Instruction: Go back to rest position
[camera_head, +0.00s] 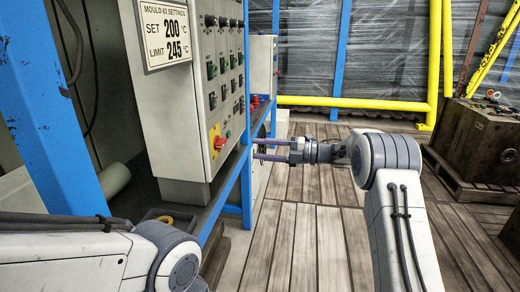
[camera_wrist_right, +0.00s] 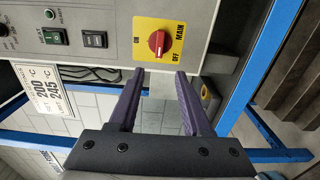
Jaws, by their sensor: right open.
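My right gripper (camera_head: 256,149) is open and empty, its two purple fingers pointing left toward the side of the grey control cabinet (camera_head: 180,112). In the right wrist view the gripper (camera_wrist_right: 158,75) has its fingers spread below a red main switch (camera_wrist_right: 159,43) on a yellow plate. Nothing is between the fingers. I cannot tell the exact gap to the cabinet. The red switch also shows in the head view (camera_head: 218,142). My left arm shows at the lower left of the head view, but its gripper is out of the picture.
The cabinet stands in a blue frame (camera_head: 45,115) and carries a settings sign (camera_head: 165,32) and several buttons. A yellow rail (camera_head: 355,103) runs behind. A brown mould block (camera_head: 475,140) sits on a pallet at the right. The plank floor (camera_head: 305,240) between is clear.

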